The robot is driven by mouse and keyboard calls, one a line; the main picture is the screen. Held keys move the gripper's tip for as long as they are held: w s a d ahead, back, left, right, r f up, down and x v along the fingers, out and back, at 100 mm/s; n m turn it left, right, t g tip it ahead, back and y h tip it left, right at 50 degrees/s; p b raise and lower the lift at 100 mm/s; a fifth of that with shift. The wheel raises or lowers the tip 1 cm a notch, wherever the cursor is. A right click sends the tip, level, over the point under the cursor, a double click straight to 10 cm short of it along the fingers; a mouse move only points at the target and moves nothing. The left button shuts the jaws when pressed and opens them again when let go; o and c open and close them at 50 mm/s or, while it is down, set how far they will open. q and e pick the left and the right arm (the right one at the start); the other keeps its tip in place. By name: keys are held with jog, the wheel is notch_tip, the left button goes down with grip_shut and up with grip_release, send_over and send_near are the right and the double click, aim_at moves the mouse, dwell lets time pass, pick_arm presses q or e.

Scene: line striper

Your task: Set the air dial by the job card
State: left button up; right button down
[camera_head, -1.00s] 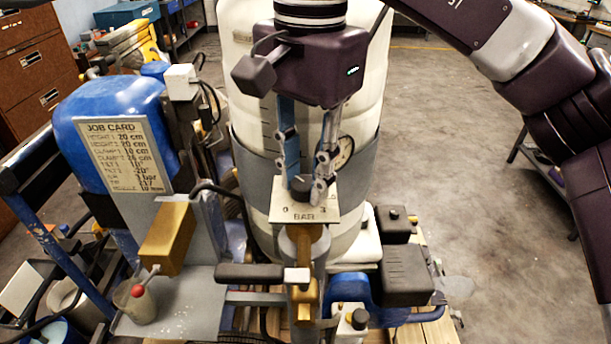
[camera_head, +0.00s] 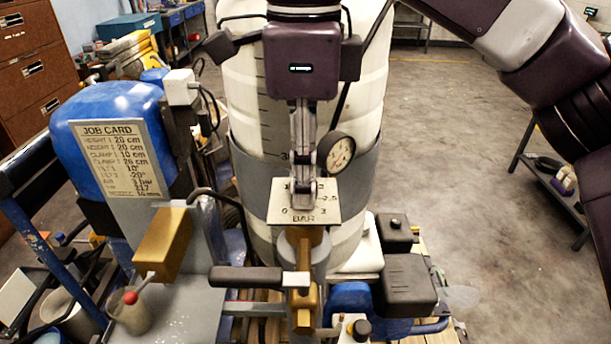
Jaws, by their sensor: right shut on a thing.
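The air dial's plate (camera_head: 280,207), marked BAR with 0 and 3 at its front edge, sits on a brass fitting in front of the white tank. My right gripper (camera_head: 303,193) points down over the plate, its fingers seen edge-on and shut on the dial's knob. The fingertips hide most of the knob, so its pointer cannot be read. A round pressure gauge (camera_head: 337,152) is just right of the fingers; its needle is too small to read. The job card (camera_head: 119,160) at the left has an AIR line that seems to say 3 bar. My left gripper is out of view.
The white tank (camera_head: 240,100) stands right behind the dial. A black-handled lever (camera_head: 245,277) lies in front of and below it. A brass block (camera_head: 163,243) and a cup with a red-tipped stick (camera_head: 130,312) are at left. Open floor lies at right.

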jog(key=m+b, duration=0.1)
jog(key=m, duration=0.5)
jog(key=shift+r+m, duration=0.1)
jog(key=shift+m, duration=0.2)
jog(key=m+b, duration=0.1)
jog(key=m, duration=0.5)
jog(key=shift+a+b, duration=0.1)
jog(key=shift+b, duration=0.3)
jog(key=m+b, duration=0.1)
jog(key=m, duration=0.5)
jog(key=shift+m+b, duration=0.3)
jog(key=shift+m, duration=0.1)
jog(key=m+b, duration=0.1)
jog(key=m, duration=0.4)
jog(key=shift+w, duration=0.1)
jog(key=shift+m+g, duration=0.3)
jog(key=c, duration=1.6)
grip_release()
jog(key=shift+r, duration=3.75)
